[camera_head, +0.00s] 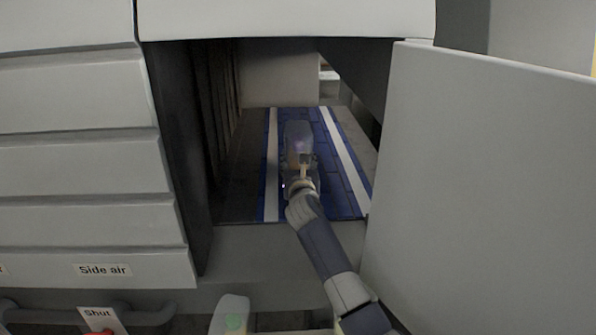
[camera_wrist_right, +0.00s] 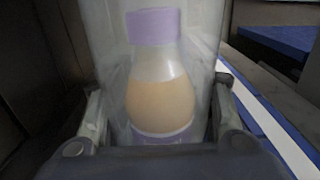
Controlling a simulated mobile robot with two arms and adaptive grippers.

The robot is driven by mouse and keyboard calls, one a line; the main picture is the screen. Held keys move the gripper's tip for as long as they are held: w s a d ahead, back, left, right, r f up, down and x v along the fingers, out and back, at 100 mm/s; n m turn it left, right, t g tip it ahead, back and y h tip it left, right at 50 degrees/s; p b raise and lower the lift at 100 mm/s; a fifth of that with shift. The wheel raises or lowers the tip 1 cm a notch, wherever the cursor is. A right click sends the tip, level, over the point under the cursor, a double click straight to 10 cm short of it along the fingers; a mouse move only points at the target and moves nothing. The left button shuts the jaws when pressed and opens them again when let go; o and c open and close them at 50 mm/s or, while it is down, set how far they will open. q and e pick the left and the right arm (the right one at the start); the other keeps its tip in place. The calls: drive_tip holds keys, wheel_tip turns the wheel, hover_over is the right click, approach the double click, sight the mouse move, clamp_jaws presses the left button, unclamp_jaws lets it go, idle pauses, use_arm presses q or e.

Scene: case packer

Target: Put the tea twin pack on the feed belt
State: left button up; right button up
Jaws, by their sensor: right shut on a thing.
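The tea twin pack (camera_head: 298,133) is inside the machine opening, over the blue feed belt (camera_head: 340,180). In the right wrist view the pack (camera_wrist_right: 160,95) shows a bottle with a lilac cap and peach-coloured contents inside a clear wrap. A second bottle cannot be made out. My right gripper (camera_head: 300,165) reaches in through the opening and is shut on the pack; its fingers (camera_wrist_right: 160,125) are on both sides of it. Whether the pack touches the belt cannot be told.
White rails (camera_head: 345,155) run along both sides of the belt. A dark wall (camera_head: 185,150) bounds the opening at left, and a grey panel (camera_head: 490,190) stands at right. A grey housing (camera_head: 285,20) hangs above. A "Side air" label (camera_head: 103,270) is at lower left.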

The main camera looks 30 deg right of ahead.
wheel_tip(320, 180, down, 2)
drive_tip(key=shift+a+f, duration=0.1)
drive_tip(key=shift+f+p, duration=0.3)
drive_tip(key=shift+f, duration=0.15)
drive_tip(key=o, duration=1.1)
drive_tip(key=shift+f, duration=0.3)
drive_tip(key=o, duration=0.4)
drive_tip(key=shift+o, duration=0.2)
drive_tip(key=shift+s+r, duration=0.1)
